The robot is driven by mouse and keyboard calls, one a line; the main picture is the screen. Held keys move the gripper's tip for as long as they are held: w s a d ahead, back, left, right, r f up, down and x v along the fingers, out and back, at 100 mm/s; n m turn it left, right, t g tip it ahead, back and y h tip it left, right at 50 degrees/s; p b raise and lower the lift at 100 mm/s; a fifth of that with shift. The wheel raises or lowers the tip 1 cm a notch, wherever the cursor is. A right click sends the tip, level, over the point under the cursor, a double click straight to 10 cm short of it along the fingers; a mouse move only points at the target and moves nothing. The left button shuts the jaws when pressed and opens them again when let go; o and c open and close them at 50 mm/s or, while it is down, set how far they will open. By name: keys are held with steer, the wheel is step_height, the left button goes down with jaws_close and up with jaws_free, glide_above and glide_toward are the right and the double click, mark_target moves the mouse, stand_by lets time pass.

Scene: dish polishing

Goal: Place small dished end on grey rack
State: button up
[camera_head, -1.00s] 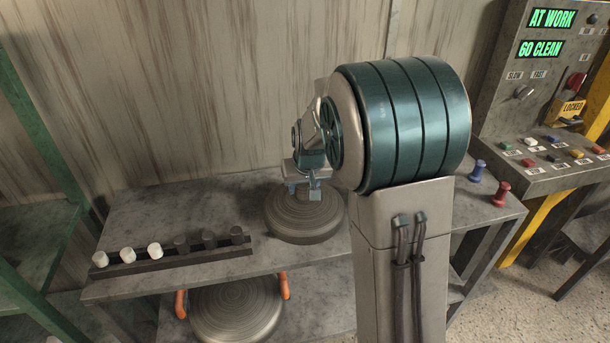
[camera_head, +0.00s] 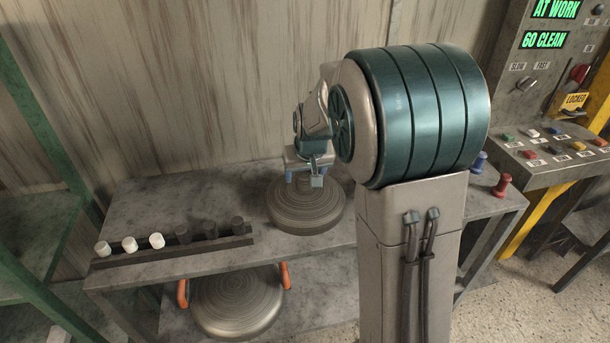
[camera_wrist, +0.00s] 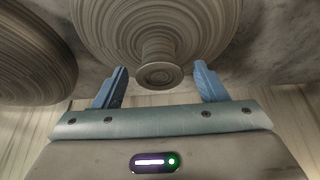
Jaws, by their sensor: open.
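A small round dished end (camera_head: 305,207) with ring marks lies on the grey table. In the wrist view the dished end (camera_wrist: 155,25) has a short knob (camera_wrist: 158,72) that lies between my blue fingers. My gripper (camera_head: 308,178) is above the dished end, and in the wrist view my gripper (camera_wrist: 160,85) is open, with a gap between each finger and the knob. I cannot tell which rack is the grey rack.
A dark holder (camera_head: 178,248) with white and black cylinders stands at the table's front left. A green frame (camera_head: 50,130) with shelves is at the left. Blue and red pegs (camera_head: 501,185) stand at the right end. A control panel (camera_head: 555,150) is at far right.

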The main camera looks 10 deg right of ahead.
steer(key=v, duration=1)
steer(key=s+f, duration=0.2)
steer(key=s, duration=0.9)
steer(key=s+f+g, duration=0.1)
steer(key=s+f, duration=0.1)
steer(key=s, duration=1)
steer(key=shift+s+f, duration=0.2)
steer(key=shift+d, duration=0.1)
steer(key=c, duration=0.6)
steer(key=shift+d, duration=0.15)
steer(key=shift+c, duration=0.3)
